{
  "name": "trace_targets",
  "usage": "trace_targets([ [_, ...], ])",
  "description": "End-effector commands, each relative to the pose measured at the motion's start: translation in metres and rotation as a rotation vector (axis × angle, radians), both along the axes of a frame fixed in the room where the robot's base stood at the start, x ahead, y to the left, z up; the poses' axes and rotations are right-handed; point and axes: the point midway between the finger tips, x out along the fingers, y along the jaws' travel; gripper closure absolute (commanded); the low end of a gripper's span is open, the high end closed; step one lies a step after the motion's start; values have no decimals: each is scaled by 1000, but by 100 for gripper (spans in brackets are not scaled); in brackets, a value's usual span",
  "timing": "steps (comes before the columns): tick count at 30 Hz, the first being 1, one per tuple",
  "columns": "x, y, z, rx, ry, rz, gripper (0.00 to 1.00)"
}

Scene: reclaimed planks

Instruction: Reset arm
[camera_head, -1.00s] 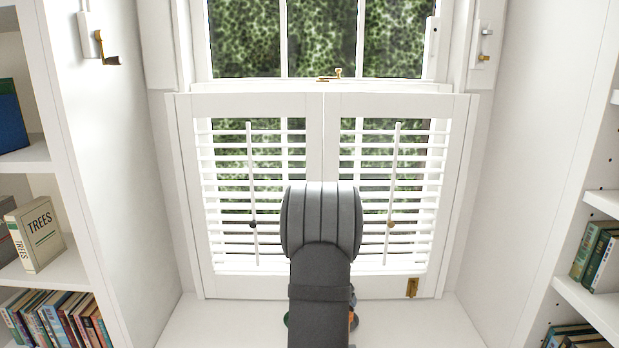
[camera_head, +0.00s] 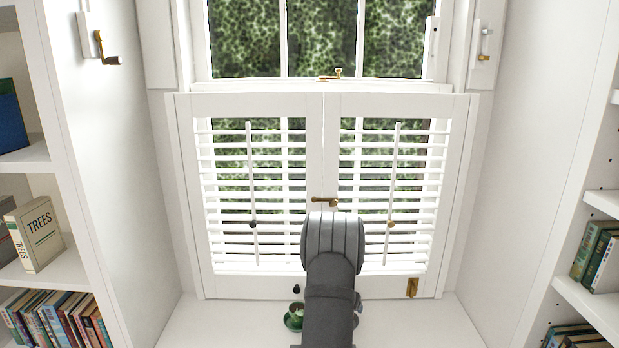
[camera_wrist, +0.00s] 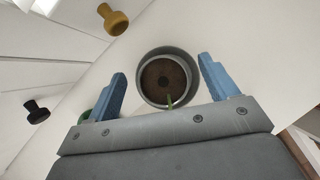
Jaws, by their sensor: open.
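My arm (camera_head: 332,275) rises from the bottom middle of the head view, in front of the white shutters (camera_head: 325,150). A round grey pot (camera_wrist: 146,92) with brown contents and a thin green stem shows beyond and between the fingers. I cannot tell how far off it is, but no finger is seen gripping it.
A brass latch (camera_head: 324,199) is on the shutters. A brass knob (camera_wrist: 113,20) and a black knob (camera_wrist: 37,112) show in the wrist view. Bookshelves flank both sides.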

Motion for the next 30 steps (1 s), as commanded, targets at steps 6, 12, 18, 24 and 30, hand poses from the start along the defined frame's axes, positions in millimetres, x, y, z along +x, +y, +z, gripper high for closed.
trace_targets([
  [6,-6,-11,18,0,2,-105,21],
  [12,-16,-28,32,0,3,-269,21],
  [18,-29,-47,51,0,1,-477,21],
  [24,-45,-64,72,2,1,-687,21],
  [30,-61,-78,93,3,0,-885,21],
])
